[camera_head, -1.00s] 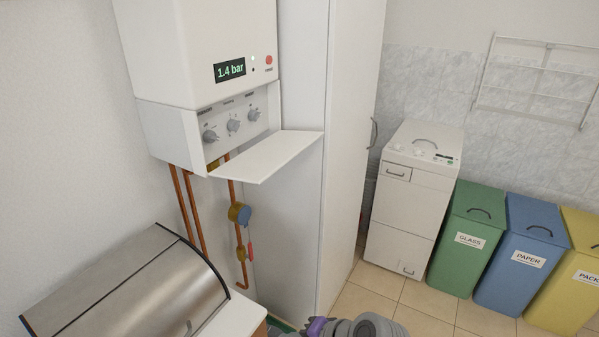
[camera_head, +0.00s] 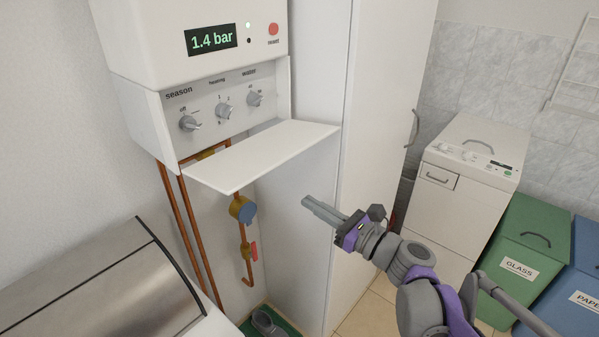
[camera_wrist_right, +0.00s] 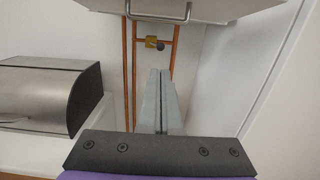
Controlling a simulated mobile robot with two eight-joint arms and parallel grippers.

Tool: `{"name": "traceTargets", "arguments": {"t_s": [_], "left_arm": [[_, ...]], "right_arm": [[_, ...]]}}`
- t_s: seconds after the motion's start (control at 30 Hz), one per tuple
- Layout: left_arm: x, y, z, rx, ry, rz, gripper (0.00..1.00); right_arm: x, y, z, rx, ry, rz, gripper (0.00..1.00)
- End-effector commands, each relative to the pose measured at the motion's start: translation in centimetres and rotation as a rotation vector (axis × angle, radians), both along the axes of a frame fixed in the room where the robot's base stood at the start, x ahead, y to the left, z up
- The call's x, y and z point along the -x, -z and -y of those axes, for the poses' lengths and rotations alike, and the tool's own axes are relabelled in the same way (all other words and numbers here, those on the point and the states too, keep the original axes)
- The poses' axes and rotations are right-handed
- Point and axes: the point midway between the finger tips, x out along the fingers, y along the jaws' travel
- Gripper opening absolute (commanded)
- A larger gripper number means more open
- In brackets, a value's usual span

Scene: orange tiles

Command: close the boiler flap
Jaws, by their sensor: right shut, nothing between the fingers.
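The white boiler (camera_head: 190,40) hangs on the wall at the upper left, its display reading 1.4 bar. Its flap (camera_head: 262,155) is open, sticking out roughly level below the panel with three knobs (camera_head: 224,108). In the right wrist view the flap's underside (camera_wrist_right: 200,8) with a metal handle (camera_wrist_right: 158,17) shows along the top edge. My right gripper (camera_head: 306,201) is shut and empty, below and to the right of the flap, apart from it. In the right wrist view its fingers (camera_wrist_right: 160,72) lie together, pointing toward the copper pipes. My left gripper is not in view.
Copper pipes (camera_head: 180,225) and a blue-faced gauge (camera_head: 243,209) hang under the boiler. A steel bread-box-like container (camera_head: 105,285) stands at the lower left. A tall white cabinet (camera_head: 375,130) is right of the boiler; a washing machine (camera_head: 470,165) and bins (camera_head: 520,235) stand farther right.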

Motion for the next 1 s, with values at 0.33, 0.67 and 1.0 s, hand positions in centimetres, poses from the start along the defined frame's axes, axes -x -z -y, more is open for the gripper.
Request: {"name": "traceTargets", "arguments": {"t_s": [0.33,0.67,1.0], "left_arm": [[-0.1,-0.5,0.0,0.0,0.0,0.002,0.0],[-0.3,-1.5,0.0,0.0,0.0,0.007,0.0],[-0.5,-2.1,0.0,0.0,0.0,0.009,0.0]], "right_arm": [[-3.5,-0.5,-3.6,-0.008,-0.005,-0.001,0.0],[-6.7,-2.4,-6.6,-0.004,0.002,0.0,0.0],[-5.9,-4.5,-5.9,-0.005,0.0,-0.001,0.0]]}}
